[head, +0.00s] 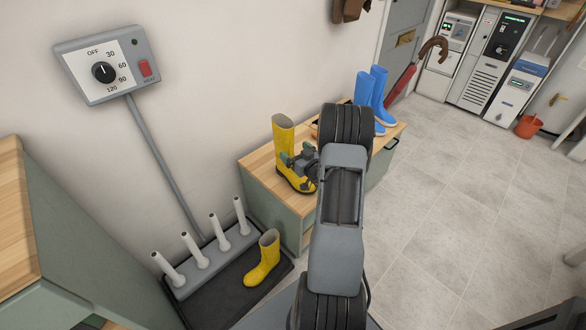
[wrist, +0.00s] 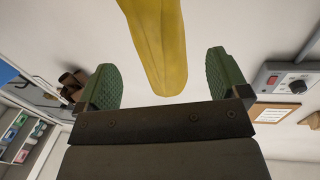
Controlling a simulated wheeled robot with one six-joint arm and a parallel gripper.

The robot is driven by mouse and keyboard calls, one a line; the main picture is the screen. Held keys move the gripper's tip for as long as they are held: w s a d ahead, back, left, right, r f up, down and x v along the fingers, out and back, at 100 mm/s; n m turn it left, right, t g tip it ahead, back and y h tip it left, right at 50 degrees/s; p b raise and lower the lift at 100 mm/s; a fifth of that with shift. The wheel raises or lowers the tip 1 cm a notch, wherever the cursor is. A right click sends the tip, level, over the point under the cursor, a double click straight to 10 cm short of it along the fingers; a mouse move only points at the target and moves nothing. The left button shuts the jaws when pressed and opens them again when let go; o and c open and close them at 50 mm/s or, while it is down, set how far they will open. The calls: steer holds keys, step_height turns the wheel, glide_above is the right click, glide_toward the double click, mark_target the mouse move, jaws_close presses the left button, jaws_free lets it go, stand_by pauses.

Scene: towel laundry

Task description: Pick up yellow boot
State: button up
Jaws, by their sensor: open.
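A yellow boot (head: 283,133) stands upright on the wooden-topped bench, its toe toward the right. My gripper (head: 297,154) is at the boot's shaft, partly in front of it in the head view. In the wrist view the yellow boot (wrist: 160,40) shows between the two green finger pads of my gripper (wrist: 163,75), with gaps on both sides. The gripper is open and holds nothing. A second yellow boot (head: 263,261) stands on the black tray below. My arm hides part of the bench and what stands there.
Blue boots (head: 372,92) stand farther along the bench (head: 258,168), next to a red umbrella (head: 402,84). A boot dryer with several white posts (head: 191,249) stands on the black tray (head: 216,302). The wall is close behind the bench. The tiled floor (head: 450,220) at right is clear.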

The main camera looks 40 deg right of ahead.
mark_target(291, 148)
steer(key=shift+w+f+b, duration=0.1)
steer(key=shift+w+b, duration=0.5)
steer(key=shift+w, duration=2.3)
steer(key=shift+c, duration=0.2)
steer(key=c, duration=1.5)
